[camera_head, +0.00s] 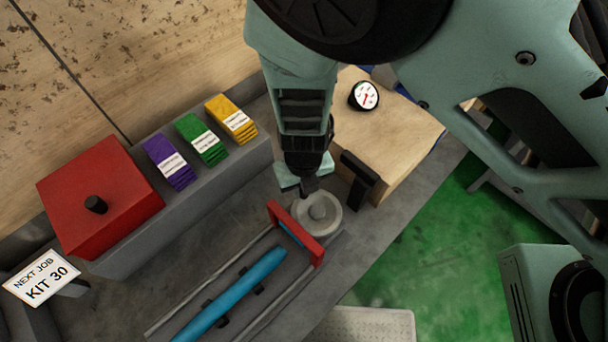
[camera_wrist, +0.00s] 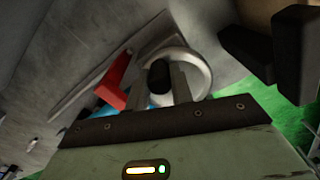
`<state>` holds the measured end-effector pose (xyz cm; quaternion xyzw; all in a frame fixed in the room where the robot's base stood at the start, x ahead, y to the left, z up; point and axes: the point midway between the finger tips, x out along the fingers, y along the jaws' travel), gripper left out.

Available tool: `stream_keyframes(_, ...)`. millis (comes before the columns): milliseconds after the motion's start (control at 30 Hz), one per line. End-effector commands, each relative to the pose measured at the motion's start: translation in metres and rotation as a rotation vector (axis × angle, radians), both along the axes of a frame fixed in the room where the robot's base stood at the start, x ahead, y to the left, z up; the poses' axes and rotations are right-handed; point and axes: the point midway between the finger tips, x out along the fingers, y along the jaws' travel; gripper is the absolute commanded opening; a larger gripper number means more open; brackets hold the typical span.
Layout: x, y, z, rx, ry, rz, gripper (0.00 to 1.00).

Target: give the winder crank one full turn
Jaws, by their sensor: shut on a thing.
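The winder shows as a pale grey round wheel (camera_head: 330,222) at the end of a red end plate (camera_head: 283,222). In the wrist view the wheel's pale rim (camera_wrist: 203,70) curves behind the fingers. My gripper (camera_head: 309,186) reaches down to the wheel's far edge. In the wrist view my gripper (camera_wrist: 161,88) is shut on the black crank handle (camera_wrist: 159,76), which stands between the two fingers. In the head view the handle is mostly hidden by the gripper.
A blue cylinder (camera_head: 232,293) lies along the rails beside the red plate. A black bracket (camera_head: 359,180) stands close right of the wheel, by a wooden block with a dial gauge (camera_head: 364,96). A red box (camera_head: 100,190) and coloured packs sit at left.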

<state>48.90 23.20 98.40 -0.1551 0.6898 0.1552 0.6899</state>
Motion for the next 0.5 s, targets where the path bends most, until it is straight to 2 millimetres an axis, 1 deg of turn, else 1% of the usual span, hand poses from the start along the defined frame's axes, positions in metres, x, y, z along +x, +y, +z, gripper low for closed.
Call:
stream_keyframes(33,0.0002,-0.0005,-0.0001,-0.001,0.000,0.000,0.25)
stream_keyframes(67,0.0001,-0.0004,-0.0001,-0.001,0.000,0.001,0.34)
stream_keyframes(100,0.0001,-0.0004,-0.0001,-0.001,0.000,0.001,0.44)
stream_keyframes(367,-0.0001,-0.0002,0.0002,0.000,0.000,0.001,0.44)
stream_keyframes(500,-0.0001,0.0000,0.0063,0.000,0.000,0.001,0.44)
